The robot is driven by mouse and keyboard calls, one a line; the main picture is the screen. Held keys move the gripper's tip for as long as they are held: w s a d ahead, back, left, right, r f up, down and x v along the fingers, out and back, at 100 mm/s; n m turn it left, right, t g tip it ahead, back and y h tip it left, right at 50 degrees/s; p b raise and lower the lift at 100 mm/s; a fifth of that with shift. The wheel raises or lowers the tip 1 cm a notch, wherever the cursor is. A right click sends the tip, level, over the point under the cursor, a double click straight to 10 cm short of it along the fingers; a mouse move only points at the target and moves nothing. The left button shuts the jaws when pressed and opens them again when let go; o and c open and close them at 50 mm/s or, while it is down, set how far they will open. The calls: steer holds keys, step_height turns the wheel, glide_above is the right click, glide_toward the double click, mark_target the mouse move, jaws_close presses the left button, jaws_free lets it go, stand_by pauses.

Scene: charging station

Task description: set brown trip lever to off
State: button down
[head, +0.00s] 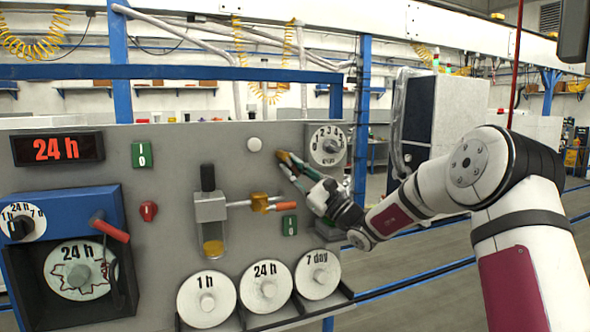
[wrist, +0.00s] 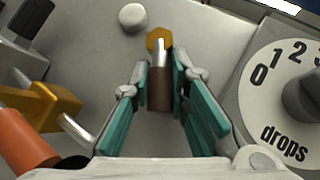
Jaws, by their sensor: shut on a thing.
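The brown trip lever (wrist: 160,90) has a brown grip on a short metal shaft that rises from a gold hexagonal base (wrist: 159,38) on the grey panel. In the wrist view it lies between the teal pads of my gripper (wrist: 159,78), which is shut on the brown grip. The lever points from its base down toward my palm in that view. In the head view my gripper (head: 287,163) is at the panel's upper right, just left of the numbered dial, and mostly covers the lever.
The "drops" dial (wrist: 290,95) stands close to the right of my fingers. A white round button (wrist: 132,17) is at the upper left of the lever. A gold valve with an orange handle (head: 259,202) sits lower left. Numbered discs (head: 265,305) line the panel's bottom.

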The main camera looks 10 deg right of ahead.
steer(key=shift+f+m+t+h, duration=0.15)
steer(key=shift+m+t+h, duration=0.15)
steer(key=shift+m, duration=0.1)
steer(key=c, duration=1.5)
jaws_free()
step_height(320, 180, up, 10)
steer(key=shift+r, duration=0.1)
steer(key=shift+c, duration=0.3)
